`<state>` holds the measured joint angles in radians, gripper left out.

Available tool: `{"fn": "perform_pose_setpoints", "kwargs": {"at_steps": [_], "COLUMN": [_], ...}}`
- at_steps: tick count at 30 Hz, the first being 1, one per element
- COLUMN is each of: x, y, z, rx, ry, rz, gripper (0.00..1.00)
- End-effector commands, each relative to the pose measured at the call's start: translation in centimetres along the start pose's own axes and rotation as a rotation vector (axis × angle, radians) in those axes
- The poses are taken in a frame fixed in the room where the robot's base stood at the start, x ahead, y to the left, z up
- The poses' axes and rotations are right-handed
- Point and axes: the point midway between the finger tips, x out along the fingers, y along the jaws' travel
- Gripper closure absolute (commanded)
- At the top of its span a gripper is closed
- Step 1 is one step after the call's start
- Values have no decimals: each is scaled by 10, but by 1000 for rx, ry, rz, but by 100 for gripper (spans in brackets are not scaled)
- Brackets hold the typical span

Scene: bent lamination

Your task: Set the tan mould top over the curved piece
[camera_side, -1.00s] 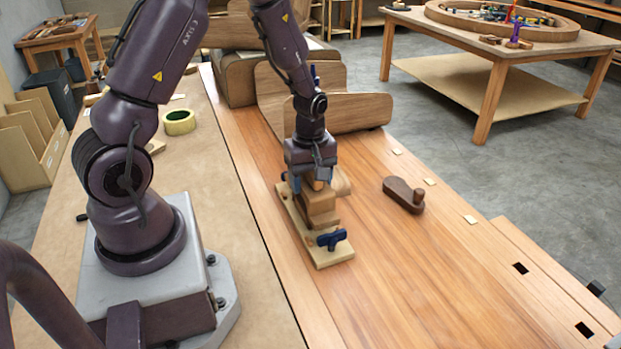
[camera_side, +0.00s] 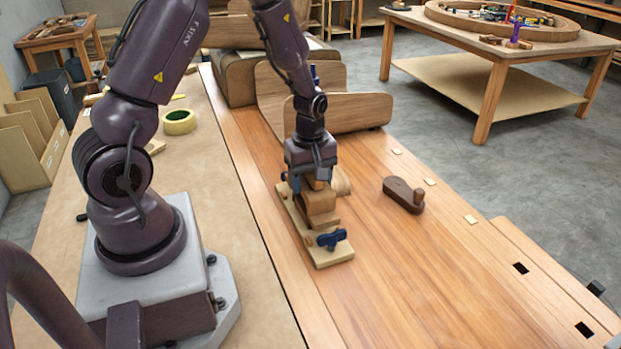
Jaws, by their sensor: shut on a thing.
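My gripper (camera_side: 314,182) points down over the pale base board (camera_side: 333,254) on the wooden bench. It is shut on the tan mould top (camera_side: 319,201), a block that sits low over the stack on the board. A wooden lower block (camera_side: 327,222) shows under its front edge. The curved piece cannot be made out; the block and my gripper hide that spot. I cannot tell whether the mould top touches what is under it. A blue clamp (camera_side: 332,240) stands at the near end of the board.
A dark wooden tool with a knob (camera_side: 403,194) lies right of the board. Curved wooden panels (camera_side: 350,113) stand behind my gripper. A roll of tape (camera_side: 179,122) lies to the left. The bench front right of the board is clear, with square holes (camera_side: 521,268) near its edge.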

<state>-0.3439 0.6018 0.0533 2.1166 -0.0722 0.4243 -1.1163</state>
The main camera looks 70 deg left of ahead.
Motion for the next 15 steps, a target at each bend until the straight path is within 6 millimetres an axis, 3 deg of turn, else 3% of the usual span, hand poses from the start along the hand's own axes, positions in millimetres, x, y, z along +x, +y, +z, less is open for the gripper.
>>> {"fn": "perform_pose_setpoints", "kwargs": {"at_steps": [15], "x": [8], "y": [0], "z": [0], "rx": [0], "ry": [0], "rz": [1], "gripper": [74]}}
